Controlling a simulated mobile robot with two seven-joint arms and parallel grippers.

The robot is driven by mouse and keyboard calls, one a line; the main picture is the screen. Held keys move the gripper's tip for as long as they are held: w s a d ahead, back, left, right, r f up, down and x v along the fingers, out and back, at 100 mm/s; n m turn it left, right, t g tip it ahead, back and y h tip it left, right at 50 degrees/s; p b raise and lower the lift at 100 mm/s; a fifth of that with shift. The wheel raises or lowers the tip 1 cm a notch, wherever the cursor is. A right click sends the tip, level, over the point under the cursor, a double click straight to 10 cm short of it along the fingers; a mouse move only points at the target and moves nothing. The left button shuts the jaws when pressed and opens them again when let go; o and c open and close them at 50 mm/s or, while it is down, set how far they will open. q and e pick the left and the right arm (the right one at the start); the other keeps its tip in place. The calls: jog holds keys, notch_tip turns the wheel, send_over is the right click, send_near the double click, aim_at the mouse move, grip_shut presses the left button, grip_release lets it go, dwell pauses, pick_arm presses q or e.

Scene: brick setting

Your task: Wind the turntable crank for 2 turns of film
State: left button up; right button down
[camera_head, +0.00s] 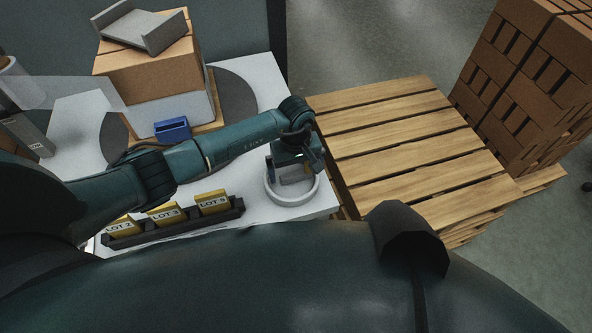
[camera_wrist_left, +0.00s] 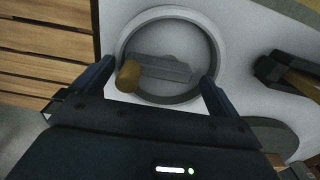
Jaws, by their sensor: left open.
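The crank is a grey bar (camera_wrist_left: 160,68) with a tan knob (camera_wrist_left: 128,76), set inside a round pale rim (camera_wrist_left: 126,42). In the head view the rim (camera_head: 291,199) stands at the table's right front corner. My left gripper (camera_head: 297,172) is directly over it and partly hides the crank. In the left wrist view my left gripper (camera_wrist_left: 155,78) is open, its fingers on either side of the bar, the knob nearer the left finger. I cannot tell whether they touch. The turntable (camera_head: 236,92) is a dark disc under stacked boxes (camera_head: 150,70). My right gripper is not visible.
A film roll (camera_head: 10,68) with a translucent sheet (camera_head: 75,92) is at the left. A blue block (camera_head: 172,129) sits before the boxes. A dark rack (camera_head: 175,233) holds yellow lot cards (camera_head: 213,202). An empty pallet (camera_head: 400,130) and stacked bricks (camera_head: 525,75) are right.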

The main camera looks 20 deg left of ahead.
pick_arm(q)
jog(key=shift+f, duration=0.95)
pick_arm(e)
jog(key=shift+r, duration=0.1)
pick_arm(q)
jog(key=c, duration=1)
jog(key=shift+o, duration=0.2)
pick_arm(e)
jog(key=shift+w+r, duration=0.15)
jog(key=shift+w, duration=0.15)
pick_arm(q)
jog(key=shift+w, duration=0.1)
